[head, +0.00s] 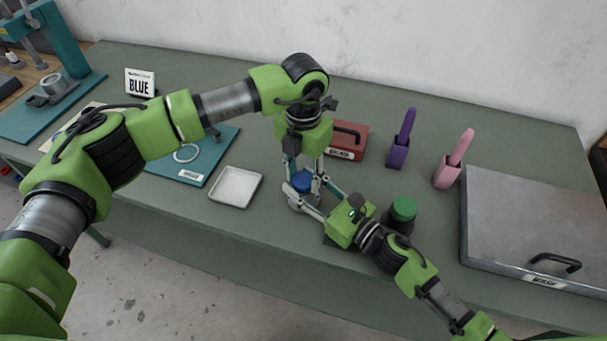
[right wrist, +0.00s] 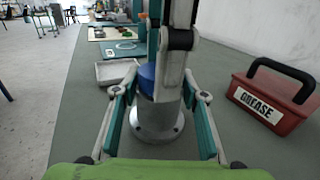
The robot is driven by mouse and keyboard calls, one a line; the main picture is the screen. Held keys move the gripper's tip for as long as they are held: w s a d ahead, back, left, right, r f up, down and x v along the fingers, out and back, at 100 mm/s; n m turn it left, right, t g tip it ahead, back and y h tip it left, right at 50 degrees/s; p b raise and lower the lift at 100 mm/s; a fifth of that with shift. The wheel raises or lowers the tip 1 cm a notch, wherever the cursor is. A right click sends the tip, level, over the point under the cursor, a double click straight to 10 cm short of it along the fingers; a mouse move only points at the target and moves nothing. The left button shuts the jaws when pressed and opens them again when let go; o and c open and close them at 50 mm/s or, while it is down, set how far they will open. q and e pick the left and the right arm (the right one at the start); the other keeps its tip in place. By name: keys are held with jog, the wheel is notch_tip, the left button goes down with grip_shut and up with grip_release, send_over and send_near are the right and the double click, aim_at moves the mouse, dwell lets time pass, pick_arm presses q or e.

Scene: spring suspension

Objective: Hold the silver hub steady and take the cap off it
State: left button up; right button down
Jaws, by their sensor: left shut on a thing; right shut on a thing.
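The silver hub (head: 294,204) stands upright on the table near the front edge, with its flanged base showing in the right wrist view (right wrist: 158,125). The blue cap (head: 302,181) sits on top of the hub; it also shows in the right wrist view (right wrist: 147,74), partly hidden by a finger. My left gripper (head: 305,177) comes down from above and is shut on the blue cap. My right gripper (head: 304,192) reaches in level from the right and is shut on the hub, a finger on each side, below the cap.
A white tray (head: 236,187) lies left of the hub. A red grease box (head: 347,141) stands behind it. A green-topped container (head: 403,208) is close to my right arm. Purple (head: 399,148) and pink (head: 449,173) holders and a grey lidded case (head: 535,220) fill the right side.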

aim_at(304, 179)
pick_arm(q)
jog(key=shift+r, duration=0.15)
dwell(0.4)
jog(key=shift+r, duration=0.95)
jog(key=shift+r, duration=0.1)
jog(key=shift+r, duration=1.95)
pick_arm(e)
jog(key=c, duration=1.2)
grip_release()
